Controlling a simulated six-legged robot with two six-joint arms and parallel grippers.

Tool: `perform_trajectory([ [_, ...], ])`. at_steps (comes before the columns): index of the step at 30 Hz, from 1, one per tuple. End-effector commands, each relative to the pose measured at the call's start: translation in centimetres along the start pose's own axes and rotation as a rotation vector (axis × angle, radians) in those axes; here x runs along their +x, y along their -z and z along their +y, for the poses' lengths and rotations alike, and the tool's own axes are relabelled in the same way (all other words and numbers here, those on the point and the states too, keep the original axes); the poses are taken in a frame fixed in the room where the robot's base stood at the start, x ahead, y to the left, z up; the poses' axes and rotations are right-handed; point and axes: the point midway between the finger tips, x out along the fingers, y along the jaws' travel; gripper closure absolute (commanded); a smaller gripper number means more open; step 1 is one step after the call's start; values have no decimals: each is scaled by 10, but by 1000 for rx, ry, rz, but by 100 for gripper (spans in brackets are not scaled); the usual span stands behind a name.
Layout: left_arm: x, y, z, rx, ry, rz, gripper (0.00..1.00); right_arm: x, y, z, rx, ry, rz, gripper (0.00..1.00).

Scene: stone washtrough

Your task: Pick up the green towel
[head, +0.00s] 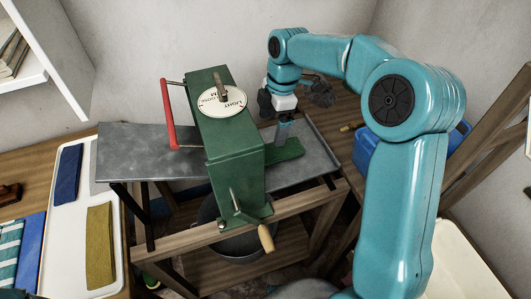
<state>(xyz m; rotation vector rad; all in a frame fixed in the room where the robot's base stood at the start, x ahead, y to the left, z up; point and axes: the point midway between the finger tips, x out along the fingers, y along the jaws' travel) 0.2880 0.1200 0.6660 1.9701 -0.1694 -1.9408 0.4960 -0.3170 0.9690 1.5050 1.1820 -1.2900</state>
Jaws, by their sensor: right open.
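A flat dark green piece (286,151), which looks like the green towel, lies on the right metal shelf against the green press. Its left end meets the press, and I cannot tell whether it runs inside. My right gripper (284,137) reaches down from above, its tip over or just behind the green piece. It is open; I cannot tell whether it touches the cloth. An olive-yellow folded cloth (99,246) lies on the white tray (70,268) at left. My left gripper is out of view.
The green press (232,150) with a red handle (170,115) and a wooden-handled crank (266,237) stands close left of my right gripper. A grey shelf (150,152) extends left. A blue box (365,150) and slanted wooden frame (490,150) stand at right.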

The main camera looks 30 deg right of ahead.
Motion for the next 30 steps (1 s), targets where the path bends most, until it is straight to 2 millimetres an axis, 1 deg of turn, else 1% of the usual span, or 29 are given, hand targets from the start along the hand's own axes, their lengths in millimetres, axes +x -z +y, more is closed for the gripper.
perform_trajectory([
  [1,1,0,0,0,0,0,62,14,-1,-1,0,5,-1,0],
  [4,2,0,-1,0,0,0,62,33,0,-2,1,5,-1,0],
  [7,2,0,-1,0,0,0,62,44,0,-1,1,2,-1,0],
  [11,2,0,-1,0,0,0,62,52,0,-1,1,3,-1,0],
  [19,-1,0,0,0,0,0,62,93,-1,-1,1,4,0,0],
  [22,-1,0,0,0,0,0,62,100,-1,0,0,1,0,0],
  [29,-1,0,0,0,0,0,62,101,-1,0,0,0,0,0],
  [30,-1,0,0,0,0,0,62,101,-1,0,0,0,0,13],
])
